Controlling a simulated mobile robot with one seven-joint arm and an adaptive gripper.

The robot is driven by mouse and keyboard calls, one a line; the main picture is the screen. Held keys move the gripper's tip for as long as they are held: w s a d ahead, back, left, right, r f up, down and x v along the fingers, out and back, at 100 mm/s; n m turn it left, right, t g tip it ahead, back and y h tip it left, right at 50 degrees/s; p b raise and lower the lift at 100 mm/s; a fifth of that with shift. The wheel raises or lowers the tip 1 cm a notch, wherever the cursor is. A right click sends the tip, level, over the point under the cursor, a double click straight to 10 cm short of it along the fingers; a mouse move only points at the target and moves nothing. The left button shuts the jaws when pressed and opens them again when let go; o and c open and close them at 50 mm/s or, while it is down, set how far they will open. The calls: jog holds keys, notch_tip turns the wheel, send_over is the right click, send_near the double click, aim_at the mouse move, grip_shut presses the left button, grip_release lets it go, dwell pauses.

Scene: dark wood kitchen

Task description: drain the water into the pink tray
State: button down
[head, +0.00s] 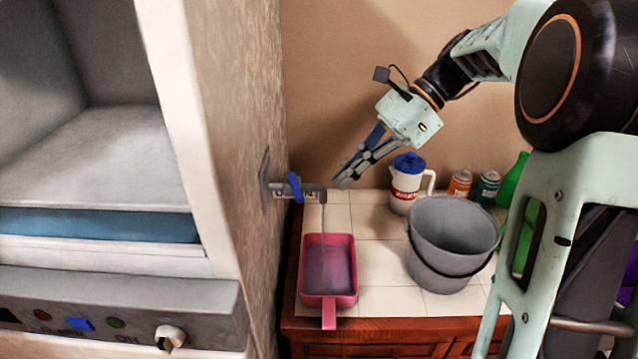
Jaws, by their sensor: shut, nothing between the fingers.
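The pink tray (340,299) sits on the white tiled counter, under a grey wall tap (308,194) with a blue handle (295,187). A thin stream of water (323,230) runs from the tap's spout down into the tray, whose bottom looks bluish and wet. The tray's handle points toward the front edge of the counter. My gripper (341,182) is shut and empty. It appears in the picture just right of and slightly above the tap, apart from the blue handle.
A grey bucket (455,240) stands on the counter right of the tray. Behind it are a white jug with a blue lid (406,185), an orange can (460,184), a teal can (486,187) and a green bottle (515,180). A wooden wall and white cabinet (95,170) fill the left.

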aim_at(301, 194)
jog(key=a, duration=0.3)
jog(key=s+a+f, duration=0.1)
jog(key=shift+a, duration=0.4)
jog(key=shift+s, duration=0.1)
jog(key=shift+s+a+r+m+t+p, duration=0.15)
jog(key=shift+s+a+m+t+p, duration=0.25)
jog(key=shift+m+p, duration=0.2)
jog(key=shift+s+a+r+m+t+p, duration=0.1)
jog(key=shift+s+a+m+t+p, duration=0.2)
jog(key=shift+m+t+p, duration=0.25)
jog(key=shift+f, duration=0.25)
jog(key=shift+w, duration=0.1)
